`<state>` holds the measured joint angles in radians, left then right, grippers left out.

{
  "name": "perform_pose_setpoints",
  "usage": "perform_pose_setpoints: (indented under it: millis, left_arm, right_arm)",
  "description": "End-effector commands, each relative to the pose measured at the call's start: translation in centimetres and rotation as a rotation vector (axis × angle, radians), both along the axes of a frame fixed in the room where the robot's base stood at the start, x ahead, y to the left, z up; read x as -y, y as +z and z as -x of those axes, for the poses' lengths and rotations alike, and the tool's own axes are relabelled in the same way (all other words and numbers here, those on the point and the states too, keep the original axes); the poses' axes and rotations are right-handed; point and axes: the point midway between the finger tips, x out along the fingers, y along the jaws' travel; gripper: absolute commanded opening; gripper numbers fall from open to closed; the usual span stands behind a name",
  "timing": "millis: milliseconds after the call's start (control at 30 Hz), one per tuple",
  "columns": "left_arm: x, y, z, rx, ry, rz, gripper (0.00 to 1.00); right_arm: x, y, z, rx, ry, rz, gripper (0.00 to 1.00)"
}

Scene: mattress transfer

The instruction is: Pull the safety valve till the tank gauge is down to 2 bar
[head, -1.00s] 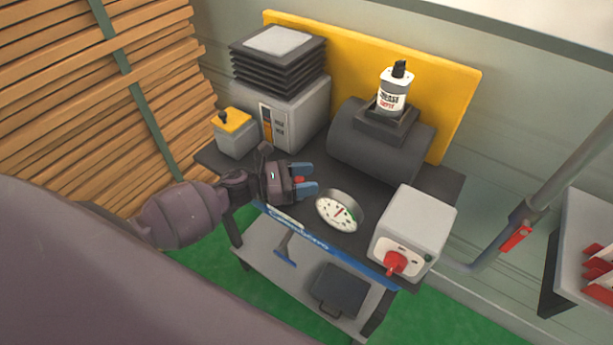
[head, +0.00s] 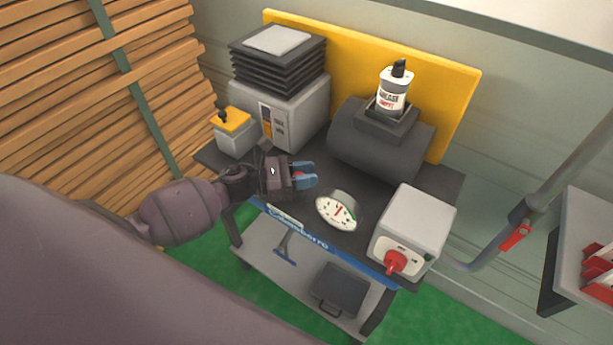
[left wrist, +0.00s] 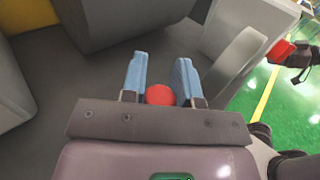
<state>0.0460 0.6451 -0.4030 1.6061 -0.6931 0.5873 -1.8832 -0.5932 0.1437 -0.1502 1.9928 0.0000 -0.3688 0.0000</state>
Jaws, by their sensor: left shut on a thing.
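The round white gauge (head: 336,212) with a red needle stands near the front of the dark bench top; its numbers are too small to read. My left gripper (head: 305,177) is just to its left, above the bench. In the left wrist view, the blue fingertips (left wrist: 161,75) are on either side of a round red knob (left wrist: 160,95), which I take to be the safety valve. The gripper is shut on it. The knob's stem and mount are hidden. The dark grey cylindrical tank (head: 380,150) lies behind.
A grey box with a red rotary switch (head: 397,262) stands at the front right. A bottle (head: 393,92) stands on the tank. A grey cabinet (head: 300,110) and a yellow-topped box (head: 235,135) are at the back left. A pipe with a red handle (head: 516,238) runs at the right.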

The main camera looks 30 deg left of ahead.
Motion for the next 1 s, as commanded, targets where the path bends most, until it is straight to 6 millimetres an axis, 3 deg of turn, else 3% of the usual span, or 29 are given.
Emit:
perform_pose_setpoints:
  millis: [233,267,400,767,1000]
  left_arm:
    - [0.0,0.3,0.0,0.002,0.0,0.001,0.0]
    - [0.0,0.3,0.0,0.002,0.0,0.001,0.3]
    - [0.0,0.3,0.0,0.002,0.0,0.001,0.51]
    - [-0.3,0.2,0.2,0.001,0.001,-0.001,0.52]
    - [-3.1,0.0,2.3,0.0,0.002,-0.002,0.52]
  right_arm:
    - [0.0,0.1,-0.1,0.002,0.0,0.0,0.7]
    - [0.0,0.1,0.0,0.001,0.0,0.0,0.7]
    - [0.0,-0.1,0.2,-0.004,-0.002,0.0,0.7]
    - [0.2,-0.8,1.0,-0.023,-0.006,0.001,0.7]
    - [0.1,-1.5,0.8,-0.021,-0.005,0.0,0.7]
